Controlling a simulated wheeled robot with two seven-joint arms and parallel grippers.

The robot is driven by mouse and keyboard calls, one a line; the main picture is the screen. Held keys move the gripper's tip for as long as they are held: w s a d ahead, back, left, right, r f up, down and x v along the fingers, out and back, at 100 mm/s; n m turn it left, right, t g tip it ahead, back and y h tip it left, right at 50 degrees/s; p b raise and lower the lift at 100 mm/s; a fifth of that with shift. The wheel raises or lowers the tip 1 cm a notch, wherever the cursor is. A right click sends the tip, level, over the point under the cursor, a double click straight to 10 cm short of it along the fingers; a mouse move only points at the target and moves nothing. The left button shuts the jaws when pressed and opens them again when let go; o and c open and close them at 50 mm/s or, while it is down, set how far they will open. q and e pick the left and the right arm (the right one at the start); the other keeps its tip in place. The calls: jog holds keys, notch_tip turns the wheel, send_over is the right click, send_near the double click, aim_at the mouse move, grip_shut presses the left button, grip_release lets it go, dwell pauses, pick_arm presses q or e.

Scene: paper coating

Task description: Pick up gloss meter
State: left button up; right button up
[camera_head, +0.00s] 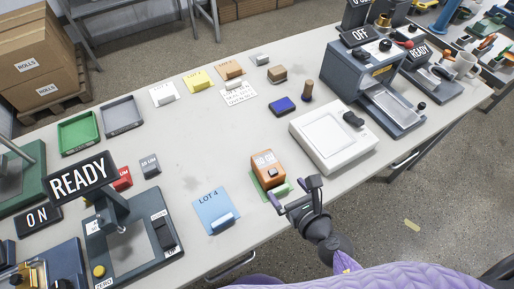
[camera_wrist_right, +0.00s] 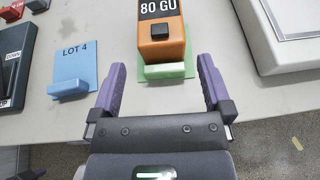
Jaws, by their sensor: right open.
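My right gripper (camera_head: 295,187) is open, just in front of the meter. In the right wrist view the fingers of my right gripper (camera_wrist_right: 162,82) are spread left and right of the green card's near edge, with nothing between them. My left gripper is out of view.
A blue LOT 4 card (camera_head: 214,208) lies left of the meter, and a white flat device (camera_head: 325,140) stands to its right. A READY-signed device (camera_head: 128,235) is farther left. The green card (camera_head: 259,186) has a raised pale green strip in front of the meter.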

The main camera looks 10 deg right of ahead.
aim_at(275, 175)
jog(key=b+x, duration=0.3)
jog(key=x, duration=0.7)
jog(key=shift+r, duration=0.15)
